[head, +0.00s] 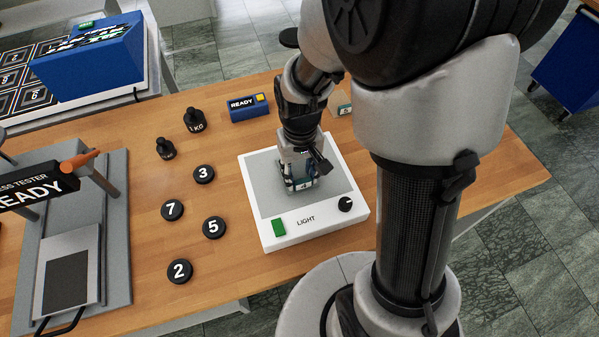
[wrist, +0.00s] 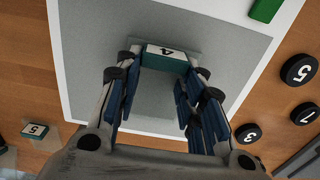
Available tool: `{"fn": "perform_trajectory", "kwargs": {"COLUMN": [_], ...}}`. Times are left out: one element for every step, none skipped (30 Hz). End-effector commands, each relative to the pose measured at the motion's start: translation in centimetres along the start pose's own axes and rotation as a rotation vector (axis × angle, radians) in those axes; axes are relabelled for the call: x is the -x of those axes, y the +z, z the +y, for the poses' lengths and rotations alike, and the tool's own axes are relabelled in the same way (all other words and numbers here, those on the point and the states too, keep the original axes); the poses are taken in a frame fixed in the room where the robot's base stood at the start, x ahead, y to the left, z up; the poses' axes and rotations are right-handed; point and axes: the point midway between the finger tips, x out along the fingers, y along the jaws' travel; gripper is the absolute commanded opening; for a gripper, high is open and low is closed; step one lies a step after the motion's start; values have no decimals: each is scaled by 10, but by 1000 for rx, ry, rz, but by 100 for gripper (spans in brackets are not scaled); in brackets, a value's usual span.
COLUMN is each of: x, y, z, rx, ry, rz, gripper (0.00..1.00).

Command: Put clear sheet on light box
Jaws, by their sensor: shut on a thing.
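The light box (head: 330,227) is a white case with a grey panel, a green switch and a black knob. Its panel fills much of the wrist view (wrist: 90,50). My gripper (head: 303,178) is over the panel, pointing down. In the wrist view my gripper (wrist: 165,68) is shut on a small green block marked 4 (wrist: 170,54), the grip of a clear sheet. The sheet's faint edges (wrist: 195,43) show around the block, over the panel. I cannot tell whether the sheet touches the panel. My fingers hide part of it.
A second clear sheet with a block marked 5 (head: 343,109) lies behind the box. Numbered black discs (head: 203,174) and two black weights (head: 194,121) stand to the left. A blue READY unit (head: 248,107) is behind. A press tester (head: 75,240) stands at far left.

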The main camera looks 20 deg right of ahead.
Motion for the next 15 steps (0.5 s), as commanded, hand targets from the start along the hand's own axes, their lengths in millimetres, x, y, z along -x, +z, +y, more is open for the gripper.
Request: {"fn": "perform_trajectory", "kwargs": {"x": [0, 1, 1, 1, 1, 1, 0, -1, -2, -3, -2, -2, -2, -2, -2], "y": [0, 0, 0, 0, 0, 0, 0, 0, 0, 0, 0, 0, 0, 0, 0], "z": [0, 0, 0, 0, 0, 0, 0, 0, 0, 0, 0, 0, 0, 0, 0], "rx": [0, 0, 0, 0, 0, 0, 0, 0, 0, 0, 0, 0, 0, 0, 0], "ry": [0, 0, 0, 0, 0, 0, 0, 0, 0, 0, 0, 0, 0, 0, 0], "rz": [1, 2, 2, 2, 2, 1, 1, 1, 1, 1, 1, 1, 1, 0, 0], "gripper": [10, 10, 10, 10, 10, 10, 10, 10, 10, 10, 38, 40, 42, 44, 47]}}
